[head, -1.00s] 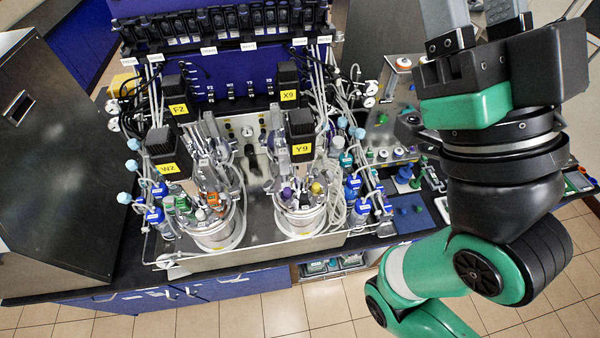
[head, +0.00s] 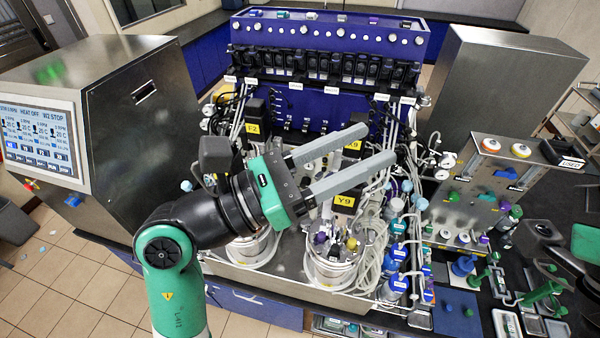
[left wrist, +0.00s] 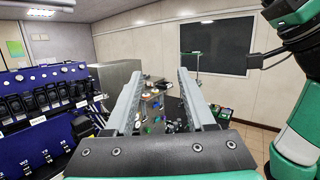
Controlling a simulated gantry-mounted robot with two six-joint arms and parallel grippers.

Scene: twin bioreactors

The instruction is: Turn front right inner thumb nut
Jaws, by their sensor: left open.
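The front right vessel (head: 331,268) stands in the metal tray, below the motor tagged Y9 (head: 343,203). Its head plate carries a purple cap (head: 320,238), a yellow cap (head: 352,244) and small metal fittings; I cannot pick out the inner thumb nut among them. My left gripper (head: 381,144) is open and empty. My right gripper does not show.
The front left vessel (head: 252,247) stands beside the right one. A steel cabinet with a screen (head: 38,137) is at left. A metal rack (head: 490,190) and green and blue parts occupy the right bench.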

